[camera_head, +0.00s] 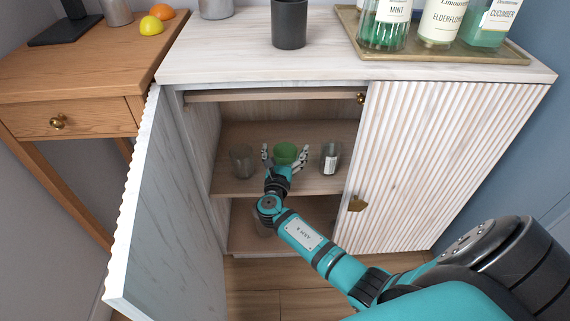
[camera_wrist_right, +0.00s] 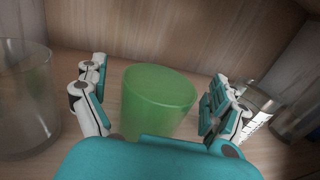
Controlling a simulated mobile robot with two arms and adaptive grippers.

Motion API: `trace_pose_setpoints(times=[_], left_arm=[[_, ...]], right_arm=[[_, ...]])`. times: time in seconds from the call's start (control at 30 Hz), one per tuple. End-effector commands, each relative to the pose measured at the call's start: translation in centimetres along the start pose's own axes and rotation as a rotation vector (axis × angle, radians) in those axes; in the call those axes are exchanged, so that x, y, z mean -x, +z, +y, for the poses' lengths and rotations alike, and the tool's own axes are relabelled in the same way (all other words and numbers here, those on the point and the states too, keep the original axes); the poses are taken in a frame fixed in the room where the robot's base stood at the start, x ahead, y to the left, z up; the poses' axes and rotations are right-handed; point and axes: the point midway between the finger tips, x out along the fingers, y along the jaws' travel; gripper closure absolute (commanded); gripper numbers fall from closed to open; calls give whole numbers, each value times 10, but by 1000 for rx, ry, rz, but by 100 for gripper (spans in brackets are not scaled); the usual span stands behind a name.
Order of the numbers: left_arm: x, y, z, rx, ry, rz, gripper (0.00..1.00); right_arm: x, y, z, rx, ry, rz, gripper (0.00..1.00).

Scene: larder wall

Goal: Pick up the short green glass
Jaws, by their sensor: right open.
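The short green glass (camera_head: 285,152) stands upright on the middle shelf inside the open cabinet. In the right wrist view the green glass (camera_wrist_right: 157,98) sits between the two fingers of my right gripper (camera_wrist_right: 155,105), with a gap on each side. In the head view my right gripper (camera_head: 284,160) reaches in from the front, fingers spread around the glass. It is open and holds nothing. The lower part of the glass is hidden by the gripper. My left gripper is not in view.
A clear glass (camera_head: 242,161) stands left of the green one and a labelled glass (camera_head: 330,158) stands to the right, both close. The open cabinet door (camera_head: 170,215) is on the left; the closed ribbed door (camera_head: 435,160) is on the right.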

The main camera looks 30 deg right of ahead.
Motion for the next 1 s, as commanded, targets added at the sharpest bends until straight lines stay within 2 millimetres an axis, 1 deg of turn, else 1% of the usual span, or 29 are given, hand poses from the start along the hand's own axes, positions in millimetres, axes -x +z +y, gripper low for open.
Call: trace_pose_setpoints(times=[0.17,0.2,0.7,0.73,1.0], left_arm=[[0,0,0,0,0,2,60],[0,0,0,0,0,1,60],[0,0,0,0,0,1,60],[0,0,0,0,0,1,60],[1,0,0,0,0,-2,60]], right_arm=[[0,0,0,0,0,0,3],[0,0,0,0,0,0,6],[0,0,0,0,-1,0,71],[0,1,0,-1,-1,-2,74],[0,2,0,-1,-1,-2,74]])
